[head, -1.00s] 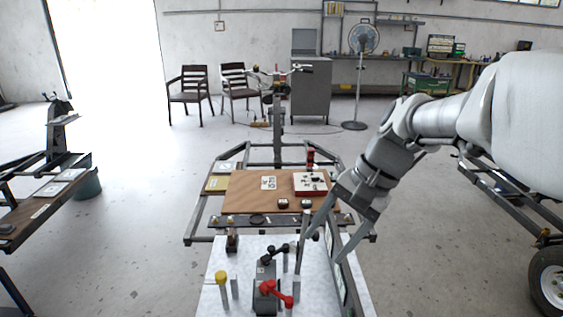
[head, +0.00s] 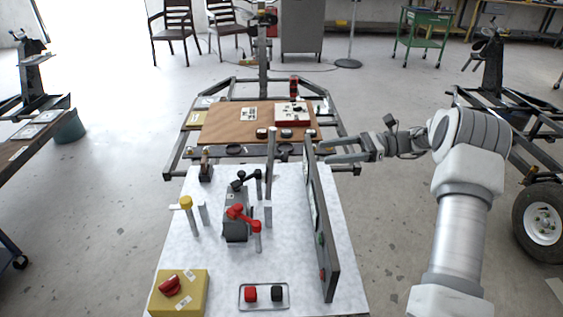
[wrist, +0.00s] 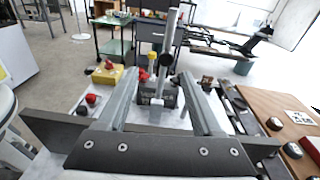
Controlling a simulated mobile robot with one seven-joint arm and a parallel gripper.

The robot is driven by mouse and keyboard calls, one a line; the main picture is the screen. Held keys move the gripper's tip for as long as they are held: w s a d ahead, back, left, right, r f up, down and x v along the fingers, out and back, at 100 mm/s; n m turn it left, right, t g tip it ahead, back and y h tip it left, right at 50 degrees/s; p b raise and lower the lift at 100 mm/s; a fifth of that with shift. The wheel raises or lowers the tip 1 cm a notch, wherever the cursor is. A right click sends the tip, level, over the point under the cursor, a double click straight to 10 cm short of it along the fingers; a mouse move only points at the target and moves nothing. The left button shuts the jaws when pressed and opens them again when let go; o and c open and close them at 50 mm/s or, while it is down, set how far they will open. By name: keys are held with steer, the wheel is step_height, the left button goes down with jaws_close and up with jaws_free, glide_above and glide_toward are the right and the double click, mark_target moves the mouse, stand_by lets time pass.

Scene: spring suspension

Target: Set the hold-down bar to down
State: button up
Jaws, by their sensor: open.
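A dark grey clamp block (head: 236,230) stands on the white table, with a red handle (head: 242,214) and a black-knobbed arm (head: 247,178). I cannot tell for certain which part is the hold-down bar, nor whether it is down. A tall grey post (head: 271,158) stands just right of the block. My gripper (head: 327,149) is open and empty, to the right of the post, by the far end of an upright panel. In the wrist view, the grey post (wrist: 170,40) and the clamp block (wrist: 150,92) appear between my spread fingers (wrist: 165,88), apart from them.
The upright dark panel (head: 325,235) runs along the table's right side. A yellow box with a red knob (head: 180,292), a button plate (head: 264,297) and a yellow-topped post (head: 187,208) stand on the table. A brown board (head: 230,125) lies beyond it.

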mark_target(280, 157)
steer(key=shift+m+t+y, duration=0.3)
steer(key=shift+m+y, duration=0.1)
steer(key=shift+y, duration=0.1)
steer(key=a+b, duration=0.1)
steer(key=a, duration=0.4)
steer(key=a+f, duration=0.1)
steer(key=a, duration=0.4)
steer(key=w+a+f+b, duration=0.1)
steer(key=a, duration=0.4)
steer(key=shift+a+f+b, duration=0.1)
steer(key=shift+a+b, duration=0.05)
steer(key=shift+b, duration=0.2)
jaws_close()
stand_by(0.5)
